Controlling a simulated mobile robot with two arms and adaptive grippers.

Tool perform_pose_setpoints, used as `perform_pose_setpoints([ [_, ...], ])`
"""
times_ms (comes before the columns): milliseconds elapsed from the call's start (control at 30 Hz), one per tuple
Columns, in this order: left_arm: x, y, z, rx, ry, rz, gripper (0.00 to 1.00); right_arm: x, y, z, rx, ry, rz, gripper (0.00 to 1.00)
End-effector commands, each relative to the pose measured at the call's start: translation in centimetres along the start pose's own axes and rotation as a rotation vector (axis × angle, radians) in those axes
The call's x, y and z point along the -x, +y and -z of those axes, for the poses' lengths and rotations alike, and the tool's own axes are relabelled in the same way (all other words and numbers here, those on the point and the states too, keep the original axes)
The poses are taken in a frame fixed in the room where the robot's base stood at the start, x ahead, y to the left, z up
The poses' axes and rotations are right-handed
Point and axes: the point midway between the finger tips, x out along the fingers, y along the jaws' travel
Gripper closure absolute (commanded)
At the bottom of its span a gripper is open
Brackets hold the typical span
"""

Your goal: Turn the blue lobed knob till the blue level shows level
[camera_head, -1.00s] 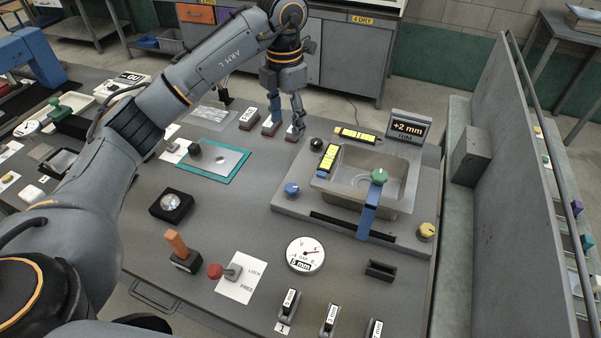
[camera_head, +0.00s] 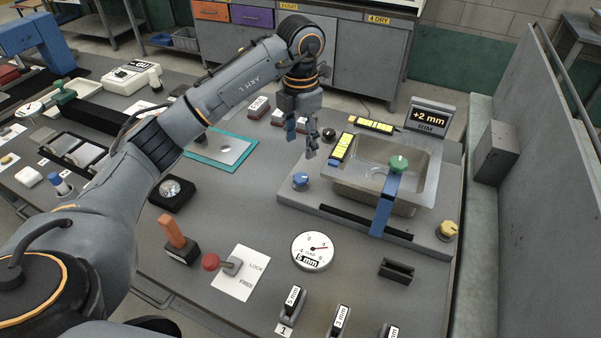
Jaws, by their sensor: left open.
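The blue lobed knob (camera_head: 301,181) stands on the near left corner of the grey sink unit. My left gripper (camera_head: 302,143) is open and empty above and behind the knob, fingers pointing down, apart from it. A level with a yellow vial (camera_head: 342,148) lies along the left rim of the sink. Another yellow-vial level (camera_head: 372,125) lies along the back rim. My right gripper is not in view.
A black knob (camera_head: 329,137) stands close to the gripper. A blue bar with a green knob (camera_head: 398,164) crosses the sink (camera_head: 425,175). A yellow knob (camera_head: 447,230) is at the near right. The display (camera_head: 430,117) reads +2 mm. A round gauge (camera_head: 313,250) lies in front.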

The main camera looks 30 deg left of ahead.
Motion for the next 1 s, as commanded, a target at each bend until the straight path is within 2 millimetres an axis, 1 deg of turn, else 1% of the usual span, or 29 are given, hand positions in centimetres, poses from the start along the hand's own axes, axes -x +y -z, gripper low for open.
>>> perform_pose_setpoints([
  [33,-1.0,0.0,0.1,0.0,0.005,0.002,0.42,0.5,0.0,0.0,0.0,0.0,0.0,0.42],
  [100,-2.6,0.0,0.1,0.001,0.005,0.002,0.42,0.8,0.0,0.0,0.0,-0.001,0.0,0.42],
  [300,-6.7,0.0,0.1,0.001,0.004,0.002,0.42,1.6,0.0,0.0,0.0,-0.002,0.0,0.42],
  [400,-8.2,0.0,0.1,0.001,0.002,0.001,0.42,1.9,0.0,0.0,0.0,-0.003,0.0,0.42],
  [500,-9.4,0.1,0.0,0.001,0.001,0.0,0.42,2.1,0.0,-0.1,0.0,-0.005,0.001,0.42],
  [667,-10.3,0.0,0.0,0.001,0.001,-0.001,0.42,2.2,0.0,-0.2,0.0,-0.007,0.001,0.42],
  [933,-10.5,0.1,0.0,0.001,0.0,-0.001,0.42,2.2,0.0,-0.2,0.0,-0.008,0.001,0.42],
  [967,-10.4,0.1,0.0,0.001,0.0,-0.001,0.49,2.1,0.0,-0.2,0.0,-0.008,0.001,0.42],
  [1000,-10.4,0.1,0.0,0.001,0.0,-0.001,0.57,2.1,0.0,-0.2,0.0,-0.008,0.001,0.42],
])
